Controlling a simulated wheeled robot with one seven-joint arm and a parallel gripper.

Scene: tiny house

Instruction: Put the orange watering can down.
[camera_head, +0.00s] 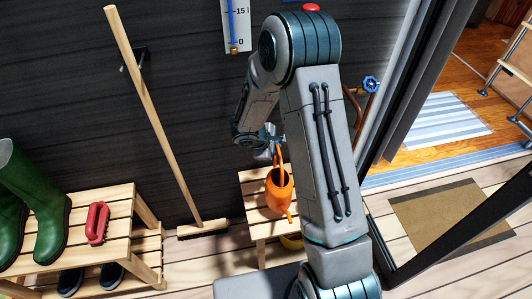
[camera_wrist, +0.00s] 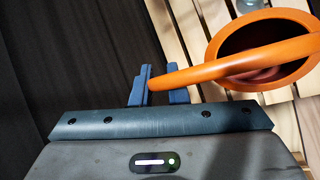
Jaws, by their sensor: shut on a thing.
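The orange watering can (camera_head: 279,193) is over the small slatted wooden stand in the head view, partly hidden beside my arm. I cannot tell whether its base touches the slats. My gripper (camera_head: 270,146) is above it at the handle. In the wrist view, the blue fingers of my gripper (camera_wrist: 162,88) are shut on the can's handle. The orange handle (camera_wrist: 215,69) runs from the fingers to the right across the can's round open mouth (camera_wrist: 255,82). The wooden stand (camera_head: 254,211) also shows as pale slats in the wrist view (camera_wrist: 181,32).
A broom (camera_head: 160,120) leans on the dark wall left of the stand. A bench (camera_head: 96,256) further left holds green boots (camera_head: 50,215) and a red object (camera_head: 96,222). A doormat (camera_head: 448,219) lies by the open doorway at right. A blue-handled tap (camera_head: 371,85) is on the wall.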

